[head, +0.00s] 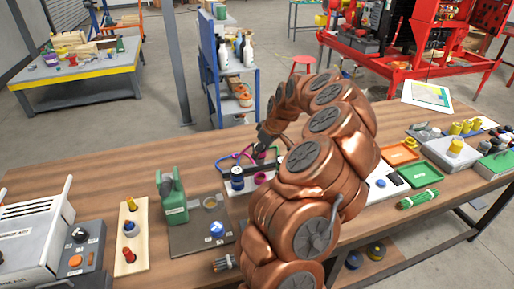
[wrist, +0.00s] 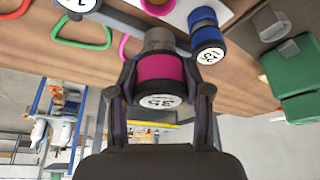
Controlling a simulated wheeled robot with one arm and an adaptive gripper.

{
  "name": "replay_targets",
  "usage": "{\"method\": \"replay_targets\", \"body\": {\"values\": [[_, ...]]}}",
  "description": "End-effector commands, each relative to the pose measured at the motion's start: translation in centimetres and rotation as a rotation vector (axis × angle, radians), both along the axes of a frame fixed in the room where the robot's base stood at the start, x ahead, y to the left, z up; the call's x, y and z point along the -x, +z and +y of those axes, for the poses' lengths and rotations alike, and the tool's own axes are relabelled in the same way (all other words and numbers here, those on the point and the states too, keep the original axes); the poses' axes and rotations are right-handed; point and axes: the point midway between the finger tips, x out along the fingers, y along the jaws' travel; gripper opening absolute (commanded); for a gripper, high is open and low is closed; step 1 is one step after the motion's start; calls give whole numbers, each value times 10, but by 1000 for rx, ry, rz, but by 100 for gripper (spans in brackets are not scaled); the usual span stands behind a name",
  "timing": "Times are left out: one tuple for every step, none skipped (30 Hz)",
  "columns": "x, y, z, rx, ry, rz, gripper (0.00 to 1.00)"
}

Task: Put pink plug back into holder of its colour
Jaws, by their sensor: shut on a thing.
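My gripper (wrist: 160,100) is shut on the pink plug (wrist: 158,72), a pink-banded cylinder with a grey metal end and a white label face. The label face points toward the wrist camera. In the head view the plug (head: 260,156) is small and partly hidden by my gripper (head: 258,150), above the back of the bench. A pink ring-shaped holder (head: 262,178) sits on a pale base, just below the plug in the picture. It also shows at the top edge of the wrist view (wrist: 158,6), cut off, apart from the plug.
A blue plug (head: 237,178) stands just left of the pink holder; in the wrist view it (wrist: 207,35) is close beside my gripper. Coloured loops, one green (wrist: 82,30), are nearby. My arm hides bench to the right.

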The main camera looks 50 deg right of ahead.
Motion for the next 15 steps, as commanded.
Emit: {"method": "replay_targets", "body": {"values": [[1,-3,-1,-1,-2,1,0],[1,-4,-1,0,-2,0,0],[1,-6,-1,0,-3,0,0],[1,-8,-1,-1,-4,0,0],[1,-10,-1,-1,-4,0,0],[1,-14,-1,-1,-5,1,0],[1,-16,-1,-2,-5,1,0],[1,-18,-1,-2,-5,2,0],[1,-22,-1,-3,-4,2,0],[2,-24,-1,-2,-3,3,0],[2,-26,0,-2,-3,3,0],[2,-29,0,-2,-3,4,0],[1,-32,-1,-2,-3,3,0],[1,-34,-1,-1,-3,3,0],[1,-37,-1,-1,-3,2,0]]}}
